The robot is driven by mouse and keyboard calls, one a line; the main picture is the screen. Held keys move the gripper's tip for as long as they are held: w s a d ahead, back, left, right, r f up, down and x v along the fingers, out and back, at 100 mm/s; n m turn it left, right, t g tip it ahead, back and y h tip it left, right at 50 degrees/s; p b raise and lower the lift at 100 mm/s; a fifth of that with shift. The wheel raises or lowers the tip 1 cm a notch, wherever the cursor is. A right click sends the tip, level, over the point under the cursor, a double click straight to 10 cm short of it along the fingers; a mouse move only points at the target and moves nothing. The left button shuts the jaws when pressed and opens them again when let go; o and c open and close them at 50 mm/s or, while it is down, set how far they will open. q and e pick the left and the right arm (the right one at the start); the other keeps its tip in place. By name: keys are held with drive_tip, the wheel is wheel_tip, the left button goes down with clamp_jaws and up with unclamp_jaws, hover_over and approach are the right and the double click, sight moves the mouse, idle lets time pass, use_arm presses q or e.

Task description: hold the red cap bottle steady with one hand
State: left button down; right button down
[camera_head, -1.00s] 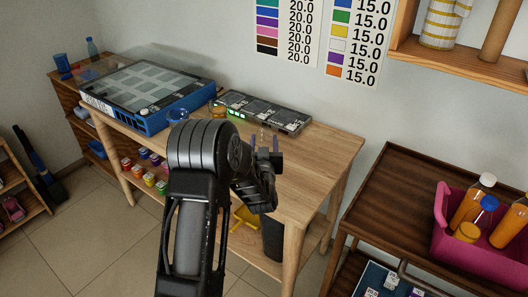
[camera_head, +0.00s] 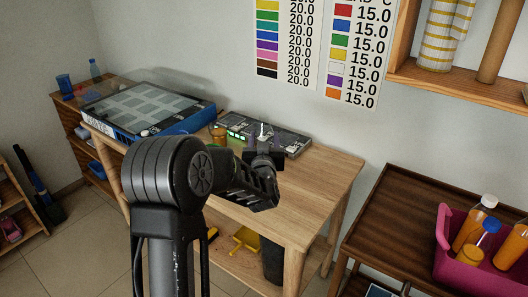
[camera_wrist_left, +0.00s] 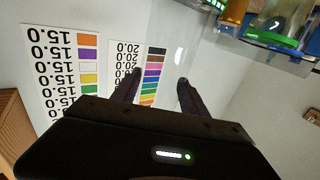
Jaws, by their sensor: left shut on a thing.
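My left gripper (camera_head: 264,148) is over the back of the light wood table (camera_head: 325,165), fingers pointing up. It is shut on a pale, clear thing (camera_head: 262,129) that looks like a small bottle. In the left wrist view, the clear body (camera_wrist_left: 165,60) shows faintly between the two fingers (camera_wrist_left: 160,88). No red cap can be made out in either view. My left forearm covers part of the table. My right gripper is not in view.
A blue-framed case (camera_head: 135,108) and a dark case with green lights (camera_head: 285,138) lie along the table's back. An amber jar (camera_head: 218,133) stands near them. A pink crate (camera_head: 470,268) with orange bottles is at right. The table's right part is clear.

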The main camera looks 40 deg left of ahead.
use_arm(q)
drive_tip(key=shift+r, duration=0.4)
drive_tip(key=c, duration=1.2)
unclamp_jaws()
clamp_jaws()
